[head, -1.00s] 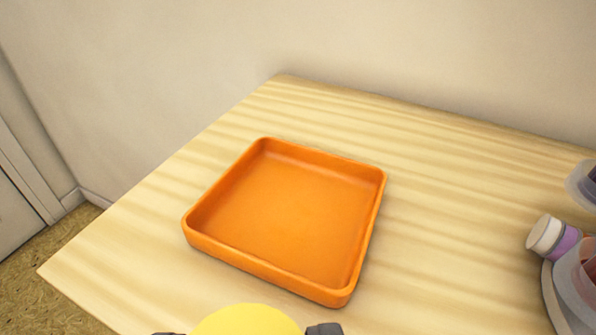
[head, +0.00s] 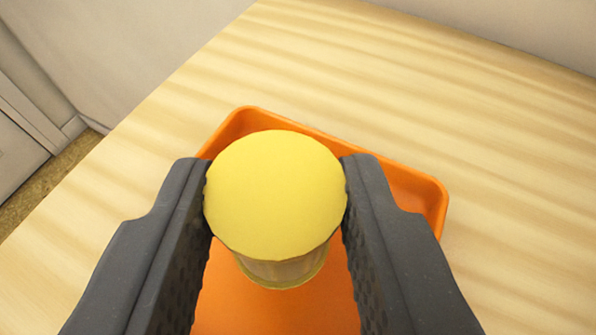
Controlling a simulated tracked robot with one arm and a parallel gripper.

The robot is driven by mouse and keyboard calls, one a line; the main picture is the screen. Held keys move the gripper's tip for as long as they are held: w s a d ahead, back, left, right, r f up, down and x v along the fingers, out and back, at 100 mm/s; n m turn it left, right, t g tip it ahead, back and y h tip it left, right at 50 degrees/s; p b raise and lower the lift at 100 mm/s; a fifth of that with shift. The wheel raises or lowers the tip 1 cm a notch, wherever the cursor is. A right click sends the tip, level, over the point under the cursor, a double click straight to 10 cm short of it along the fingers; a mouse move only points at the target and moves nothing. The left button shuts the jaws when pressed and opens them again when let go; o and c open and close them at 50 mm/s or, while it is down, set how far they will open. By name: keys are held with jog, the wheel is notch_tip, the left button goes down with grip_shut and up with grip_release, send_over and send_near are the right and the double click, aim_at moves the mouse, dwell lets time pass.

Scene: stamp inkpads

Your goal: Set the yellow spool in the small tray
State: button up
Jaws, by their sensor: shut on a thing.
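The yellow spool (head: 274,196) is upright between the two dark fingers of my gripper (head: 275,190), which is shut on it. Its round yellow top faces the camera, and a paler side and a yellow lower rim show beneath. The small tray (head: 425,195) is orange, square and shallow, and lies on the wooden table. The spool and my gripper are over the tray and hide much of it. I cannot tell whether the spool's base touches the tray floor.
The pale wooden table (head: 500,150) is clear around the tray in this view. The table's left edge runs diagonally, with the floor (head: 45,178) beyond it at the left. A plain wall (head: 130,45) stands behind.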

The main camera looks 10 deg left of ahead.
aim_at(285, 283)
jog(key=shift+w+f, duration=0.1)
jog(key=shift+w, duration=0.3)
jog(key=shift+s+f+b, duration=0.1)
jog(key=shift+f+b, duration=0.55)
jog(key=shift+f, duration=1)
jog(key=shift+f, duration=0.1)
jog(key=o, duration=0.9)
jog(key=shift+o, duration=0.2)
jog(key=shift+s+r, duration=0.15)
jog(key=shift+r, duration=0.05)
jog(key=p+v, duration=0.2)
jog(key=v, duration=0.9)
jog(key=shift+s, duration=0.3)
